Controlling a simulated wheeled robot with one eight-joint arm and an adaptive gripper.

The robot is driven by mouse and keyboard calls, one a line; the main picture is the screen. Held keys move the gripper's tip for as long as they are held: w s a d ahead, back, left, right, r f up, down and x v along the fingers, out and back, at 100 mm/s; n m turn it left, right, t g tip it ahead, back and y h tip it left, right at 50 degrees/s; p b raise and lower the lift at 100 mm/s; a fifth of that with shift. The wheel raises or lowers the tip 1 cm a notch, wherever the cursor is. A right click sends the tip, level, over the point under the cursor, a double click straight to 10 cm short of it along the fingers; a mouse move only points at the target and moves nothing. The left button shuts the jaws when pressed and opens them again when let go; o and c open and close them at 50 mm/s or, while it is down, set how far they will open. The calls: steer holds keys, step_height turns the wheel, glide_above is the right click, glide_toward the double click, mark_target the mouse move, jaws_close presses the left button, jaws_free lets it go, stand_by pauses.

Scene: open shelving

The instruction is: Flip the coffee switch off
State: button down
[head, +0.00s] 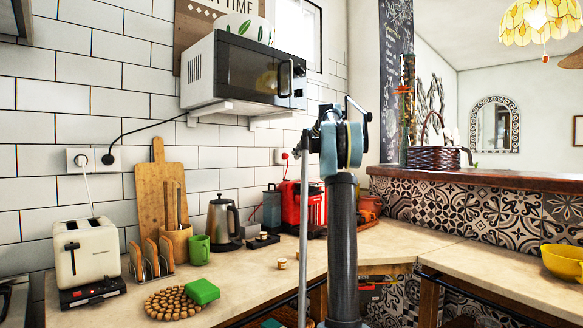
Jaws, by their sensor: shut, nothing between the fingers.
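The red coffee machine (290,203) stands on the counter against the tiled wall, just left of my arm. My arm hides part of its right side. Its switch is too small to make out, so I cannot tell whether it is on or off. My arm rises through the middle of the view, in front of the counter. I cannot make out my gripper or its fingers.
The light counter (243,293) holds a kettle (222,222), a green mug (199,249), a cutting board (161,201), a toaster (86,254) and a green sponge (202,291). A microwave (244,72) hangs above. The right counter (480,260) is mostly clear.

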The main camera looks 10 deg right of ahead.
glide_above(286, 180)
steer(key=f, duration=0.5)
steer(key=shift+w+d+f, duration=0.15)
steer(key=shift+d+f, duration=0.05)
steer(key=shift+d, duration=0.2)
steer(key=f, duration=0.3)
steer(key=shift+w+a, duration=0.2)
steer(key=shift+w, duration=0.1)
steer(key=shift+f, duration=0.65)
steer(key=shift+d, duration=0.1)
